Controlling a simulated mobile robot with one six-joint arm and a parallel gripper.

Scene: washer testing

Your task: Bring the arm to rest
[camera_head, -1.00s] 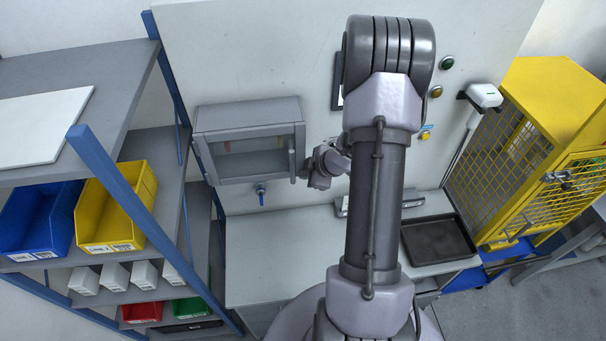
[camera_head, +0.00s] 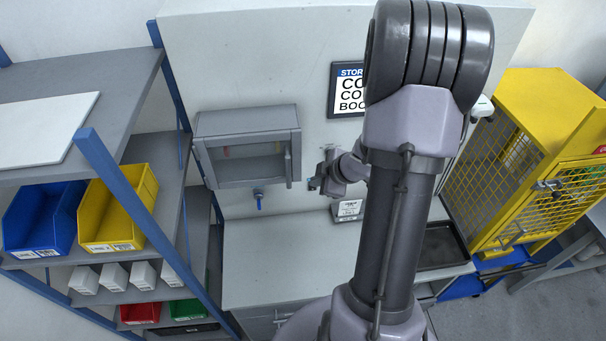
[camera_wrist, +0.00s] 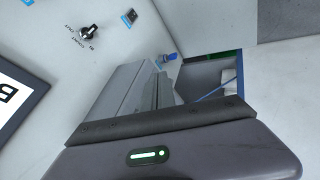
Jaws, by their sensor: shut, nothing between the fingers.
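My arm (camera_head: 390,215) stands upright in the right half of the head view, its elbow near the top edge. Behind it my gripper (camera_head: 314,184) shows small, shut and empty. It is in front of the back wall, just right of the grey wall cabinet (camera_head: 246,122), with a visible gap to the cabinet's handle (camera_head: 289,167). The cabinet door with its window is shut.
A shelf rack with a blue bin (camera_head: 35,225) and a yellow bin (camera_head: 112,215) is at left. The worktop (camera_head: 270,265) is largely clear. A dark tray (camera_head: 440,248) lies right of my arm, before a yellow cage (camera_head: 545,125).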

